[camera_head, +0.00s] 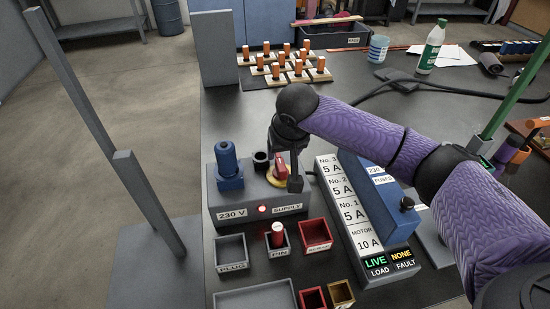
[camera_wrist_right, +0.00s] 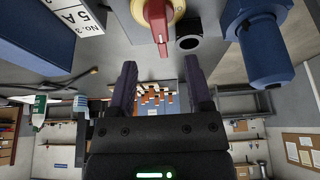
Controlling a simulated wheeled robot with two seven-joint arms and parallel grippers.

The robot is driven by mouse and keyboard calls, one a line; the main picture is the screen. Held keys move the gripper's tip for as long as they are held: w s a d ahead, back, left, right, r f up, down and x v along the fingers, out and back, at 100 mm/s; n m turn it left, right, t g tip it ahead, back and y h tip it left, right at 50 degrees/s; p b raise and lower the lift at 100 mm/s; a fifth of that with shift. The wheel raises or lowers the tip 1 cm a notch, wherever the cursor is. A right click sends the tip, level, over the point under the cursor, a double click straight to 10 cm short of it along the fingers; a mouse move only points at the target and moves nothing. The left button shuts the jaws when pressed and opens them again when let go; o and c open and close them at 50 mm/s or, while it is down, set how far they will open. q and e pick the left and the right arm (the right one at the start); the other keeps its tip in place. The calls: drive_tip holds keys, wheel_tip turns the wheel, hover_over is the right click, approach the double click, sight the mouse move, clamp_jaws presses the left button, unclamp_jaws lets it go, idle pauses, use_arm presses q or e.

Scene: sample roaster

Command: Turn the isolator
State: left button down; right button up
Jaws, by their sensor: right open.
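The isolator is a red handle (camera_head: 280,166) on a round yellow plate, set on the grey 230 V supply box (camera_head: 232,199). In the right wrist view the red handle (camera_wrist_right: 158,22) lies lengthwise up the picture on its yellow plate, at the top centre. My left gripper is not in view.
A blue plug (camera_head: 228,165) and a black socket (camera_head: 261,160) stand left of the isolator. A red lamp (camera_head: 262,209) glows on the box front. The fuse panel (camera_head: 345,205) on the right reads LIVE and NONE. Small trays (camera_head: 232,252) stand in front.

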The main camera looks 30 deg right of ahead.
sight(281, 165)
drive_tip(key=b+x, duration=0.3)
drive_tip(key=x, duration=0.4)
drive_tip(key=shift+s, duration=0.2)
drive_tip(key=shift+w+f+b, duration=0.25)
drive_tip(key=shift+f+b, duration=0.15)
drive_tip(key=shift+b, duration=0.15)
drive_tip(key=shift+r, duration=0.1)
drive_tip(key=shift+c, duration=0.3)
drive_tip(key=c, duration=0.7)
clamp_jaws()
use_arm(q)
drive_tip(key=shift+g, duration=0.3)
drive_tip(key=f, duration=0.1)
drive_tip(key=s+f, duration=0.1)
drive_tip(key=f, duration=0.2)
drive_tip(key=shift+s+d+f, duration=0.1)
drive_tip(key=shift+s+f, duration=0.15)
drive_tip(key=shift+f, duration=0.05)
